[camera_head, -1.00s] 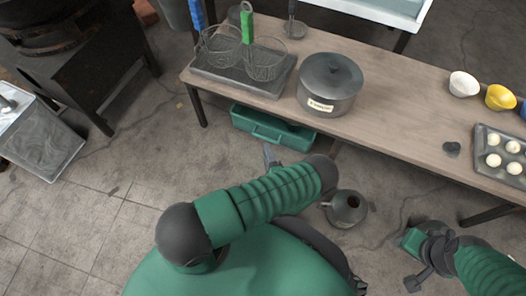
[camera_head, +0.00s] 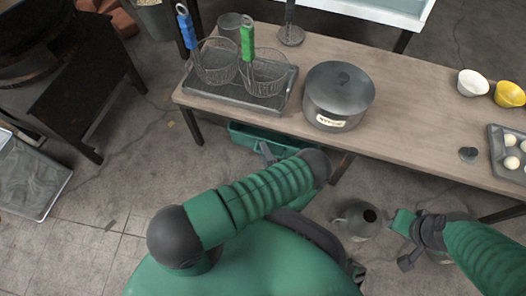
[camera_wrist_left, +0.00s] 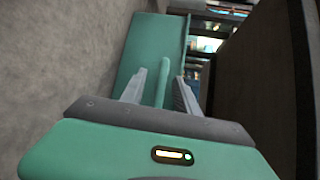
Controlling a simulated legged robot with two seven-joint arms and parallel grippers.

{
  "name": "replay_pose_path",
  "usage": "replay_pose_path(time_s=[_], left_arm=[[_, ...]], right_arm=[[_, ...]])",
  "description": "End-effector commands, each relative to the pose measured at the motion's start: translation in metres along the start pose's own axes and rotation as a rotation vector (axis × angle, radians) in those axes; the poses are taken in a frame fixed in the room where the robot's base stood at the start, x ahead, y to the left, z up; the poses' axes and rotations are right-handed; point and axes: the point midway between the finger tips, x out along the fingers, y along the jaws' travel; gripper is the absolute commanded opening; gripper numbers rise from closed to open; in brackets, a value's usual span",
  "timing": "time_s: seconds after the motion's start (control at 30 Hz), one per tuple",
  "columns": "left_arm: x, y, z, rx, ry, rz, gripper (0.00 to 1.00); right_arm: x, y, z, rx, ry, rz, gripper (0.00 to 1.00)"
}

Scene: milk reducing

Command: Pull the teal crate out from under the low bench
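The teal crate (camera_head: 243,136) sits on the floor under the front edge of the low bench (camera_head: 420,130); the bench top hides its rear part. My left gripper (camera_head: 266,152) is at the crate's front. In the left wrist view, the crate (camera_wrist_left: 150,42) has a raised bar handle (camera_wrist_left: 162,80). The fingers of my left gripper (camera_wrist_left: 160,88) are open, one on each side of the handle, with gaps showing. My right gripper (camera_head: 402,243) is low at the right, away from the crate; its finger opening is unclear.
A dark jug (camera_head: 361,221) stands on the floor near my right gripper. On the bench are a lidded pot (camera_head: 339,92), wire baskets on a tray (camera_head: 225,91) and bowls (camera_head: 472,83). Bench legs (camera_head: 341,168) flank the crate.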

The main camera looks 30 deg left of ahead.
Motion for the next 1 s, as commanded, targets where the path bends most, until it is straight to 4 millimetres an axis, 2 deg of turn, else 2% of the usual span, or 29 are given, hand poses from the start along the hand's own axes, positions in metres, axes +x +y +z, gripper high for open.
replay_pose_path(time_s=[0.07,0.3,1.0], left_arm=[[0.0003,0.0003,0.0002,0.000,0.000,0.001,0.32],[0.0005,0.0005,0.0004,0.000,0.000,0.001,0.01],[0.0001,0.0022,0.0008,0.001,-0.001,0.005,0.00]], right_arm=[[0.0000,0.0000,0.0000,0.000,0.000,0.000,0.36],[0.0000,-0.0001,0.0000,0.000,0.000,0.000,0.36],[0.0002,-0.0001,0.0000,0.000,0.000,0.000,0.36]])
